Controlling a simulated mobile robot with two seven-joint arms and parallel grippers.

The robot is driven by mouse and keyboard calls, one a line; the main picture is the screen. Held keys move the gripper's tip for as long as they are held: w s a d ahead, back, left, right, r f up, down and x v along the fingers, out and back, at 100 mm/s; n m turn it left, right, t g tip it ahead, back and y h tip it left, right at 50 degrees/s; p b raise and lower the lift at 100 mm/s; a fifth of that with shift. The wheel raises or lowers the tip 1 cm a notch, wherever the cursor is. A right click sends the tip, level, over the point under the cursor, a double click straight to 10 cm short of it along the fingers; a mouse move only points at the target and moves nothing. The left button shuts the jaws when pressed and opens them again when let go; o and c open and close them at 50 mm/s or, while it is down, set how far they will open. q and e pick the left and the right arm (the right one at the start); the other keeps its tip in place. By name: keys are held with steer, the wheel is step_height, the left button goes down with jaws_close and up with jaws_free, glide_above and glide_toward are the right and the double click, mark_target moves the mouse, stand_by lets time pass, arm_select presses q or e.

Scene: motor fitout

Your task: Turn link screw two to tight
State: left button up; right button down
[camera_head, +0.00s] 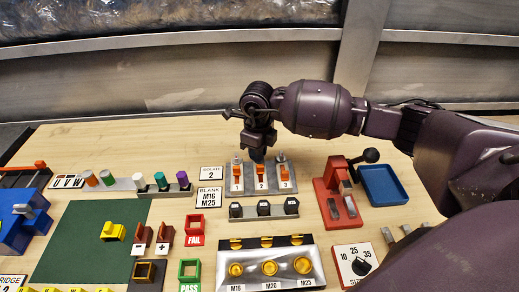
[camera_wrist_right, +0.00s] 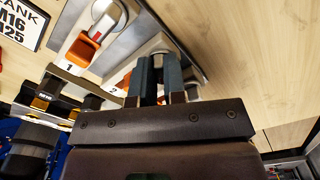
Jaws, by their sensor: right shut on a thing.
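A grey link block (camera_head: 263,191) carries three orange links numbered 1, 2 and 3, with a silver screw behind each. The link at number 2 (camera_head: 260,173) is orange and upright-looking. My right gripper (camera_head: 258,155) reaches down onto the screw behind number 2 and hides it in the head view. In the right wrist view its fingers (camera_wrist_right: 158,82) are close together, shut on link screw two (camera_wrist_right: 158,43), whose round silver head shows just beyond them. Link screw one (camera_wrist_right: 105,14) is apart from the fingers. My left gripper is not in view.
A red clamp-like fixture (camera_head: 338,194) and a blue tray (camera_head: 383,184) stand to the right. A grey bar with coloured pegs (camera_head: 137,184) lies to the left. The table behind the block is clear.

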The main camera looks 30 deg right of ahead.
steer(key=shift+r+m+p, duration=0.25)
steer(key=shift+m+p, duration=0.2)
steer(key=shift+m, duration=0.45)
steer(key=shift+m+p, duration=0.5)
steer(key=shift+m, duration=0.5)
steer(key=shift+m+p, duration=0.5)
steer(key=shift+m, duration=0.4)
steer(key=m+p, duration=0.2)
steer(key=m, duration=0.2)
steer(key=shift+d, duration=0.15)
arm_select(q)
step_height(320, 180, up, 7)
steer(key=p, duration=0.1)
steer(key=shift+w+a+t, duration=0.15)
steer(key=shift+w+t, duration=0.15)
arm_select(e)
steer(key=shift+f+m, duration=0.15)
steer(key=shift+m, duration=0.85)
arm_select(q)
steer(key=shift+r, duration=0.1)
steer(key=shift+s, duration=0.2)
arm_select(e)
steer(key=c, duration=1.2)
jaws_free()
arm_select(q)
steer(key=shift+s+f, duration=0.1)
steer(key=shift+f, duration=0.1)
